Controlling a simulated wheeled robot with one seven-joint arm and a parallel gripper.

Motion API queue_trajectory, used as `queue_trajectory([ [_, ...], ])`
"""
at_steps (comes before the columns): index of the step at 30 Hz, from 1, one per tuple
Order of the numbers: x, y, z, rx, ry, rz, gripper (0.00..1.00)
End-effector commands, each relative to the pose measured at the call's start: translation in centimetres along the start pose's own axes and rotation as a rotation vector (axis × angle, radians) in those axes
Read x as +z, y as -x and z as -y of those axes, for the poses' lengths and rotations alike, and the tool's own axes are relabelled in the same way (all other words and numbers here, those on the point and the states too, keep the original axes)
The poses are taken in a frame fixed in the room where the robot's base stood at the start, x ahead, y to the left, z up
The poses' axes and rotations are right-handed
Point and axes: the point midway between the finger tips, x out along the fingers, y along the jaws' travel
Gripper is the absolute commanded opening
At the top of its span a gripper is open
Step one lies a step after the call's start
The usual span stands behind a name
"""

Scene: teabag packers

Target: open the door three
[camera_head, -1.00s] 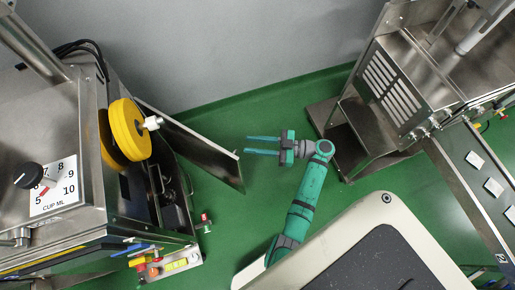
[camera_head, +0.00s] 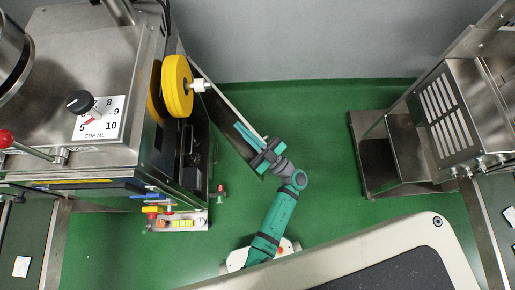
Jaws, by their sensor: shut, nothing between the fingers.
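A thin metal door (camera_head: 222,107) stands swung out from the right side of the left machine, in the upper middle of the head view. Its face slants down and to the right, and its free end is close to my gripper. My gripper (camera_head: 240,131) points up and to the left, with its teal fingers shut and empty. The fingers lie over or right beside the door's outer part; I cannot tell whether they touch it. The gripper body hides part of the door's lower end. No number shows on the door.
The left machine (camera_head: 60,60) has yellow wheels (camera_head: 177,86) and a dial. A small panel with coloured knobs (camera_head: 178,224) juts out below. A second metal machine (camera_head: 450,110) stands at the right. Green floor (camera_head: 310,125) between them is clear.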

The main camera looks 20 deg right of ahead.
Motion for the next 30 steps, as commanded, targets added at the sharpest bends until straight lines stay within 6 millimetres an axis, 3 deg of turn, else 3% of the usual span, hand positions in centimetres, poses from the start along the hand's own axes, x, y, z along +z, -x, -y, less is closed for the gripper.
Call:
queue_trajectory([
  [1, -1.0, -0.7, 1.9, 0.045, 0.006, -0.028, 0.00],
  [5, -3.8, -1.2, 4.7, 0.188, 0.031, -0.069, 0.00],
  [11, -7.6, 0.4, 7.9, 0.397, 0.030, -0.040, 0.00],
  [21, -12.2, 6.7, 11.9, 0.617, -0.048, 0.234, 0.00],
  [30, -14.6, 12.1, 15.0, 0.595, -0.130, 0.576, 0.00],
])
